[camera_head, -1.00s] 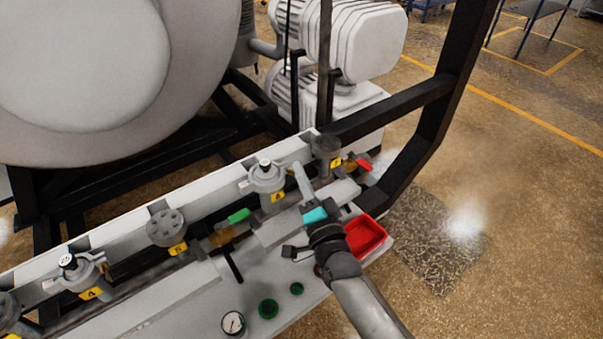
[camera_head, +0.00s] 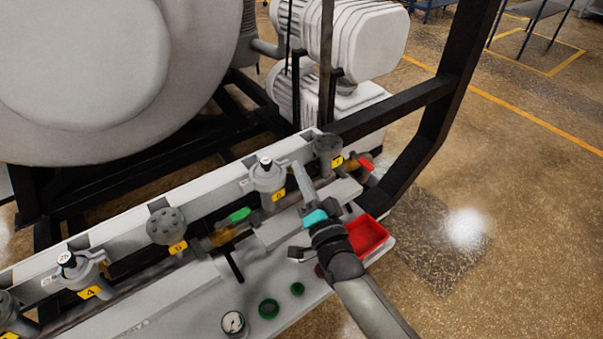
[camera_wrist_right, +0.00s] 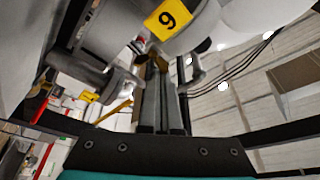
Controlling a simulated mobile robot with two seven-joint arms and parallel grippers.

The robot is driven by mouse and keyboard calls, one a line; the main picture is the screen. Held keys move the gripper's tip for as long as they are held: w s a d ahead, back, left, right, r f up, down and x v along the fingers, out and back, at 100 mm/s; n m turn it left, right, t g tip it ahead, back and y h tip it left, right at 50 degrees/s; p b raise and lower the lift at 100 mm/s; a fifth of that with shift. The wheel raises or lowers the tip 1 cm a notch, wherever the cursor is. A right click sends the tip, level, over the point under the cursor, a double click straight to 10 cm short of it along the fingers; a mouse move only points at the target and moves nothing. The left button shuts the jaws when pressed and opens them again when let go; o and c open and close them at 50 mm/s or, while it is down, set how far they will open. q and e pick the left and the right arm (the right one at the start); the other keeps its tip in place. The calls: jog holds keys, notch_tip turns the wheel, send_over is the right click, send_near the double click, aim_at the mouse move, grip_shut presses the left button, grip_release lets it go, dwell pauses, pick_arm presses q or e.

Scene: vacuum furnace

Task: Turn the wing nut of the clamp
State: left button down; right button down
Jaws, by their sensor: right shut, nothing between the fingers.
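The clamp at station 6 (camera_head: 267,176) is a light grey fitting with a dark-tipped top, on the pipe rail behind a yellow 6 tag (camera_head: 278,195). The tag also shows at the top of the right wrist view (camera_wrist_right: 166,17). My right gripper (camera_head: 298,168) is just right of this clamp, its fingers shut and empty. In the right wrist view the closed fingers (camera_wrist_right: 160,70) point up at grey metal parts below the tag. A grey lug (camera_wrist_right: 192,78) is close to the right of the fingertips; I cannot tell whether they touch. The wing nut is not clearly distinguishable. My left gripper is out of view.
A similar clamp (camera_head: 76,268) stands at station 4. A green handle (camera_head: 240,215) and a red handle (camera_head: 365,163) lie along the rail. A black frame (camera_head: 440,100) rises behind on the right.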

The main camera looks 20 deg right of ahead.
jog(key=shift+a+n, duration=0.1)
jog(key=shift+n, duration=0.2)
jog(key=n, duration=0.1)
jog(key=n+y, duration=0.1)
jog(key=n, duration=0.1)
jog(key=n+y, duration=0.1)
jog(key=shift+s+a+f+t+b, duration=0.1)
jog(key=shift+a+t+b, duration=0.15)
jog(key=shift+t+b, duration=0.1)
jog(key=shift+a, duration=0.15)
dwell(0.9)
dwell(0.6)
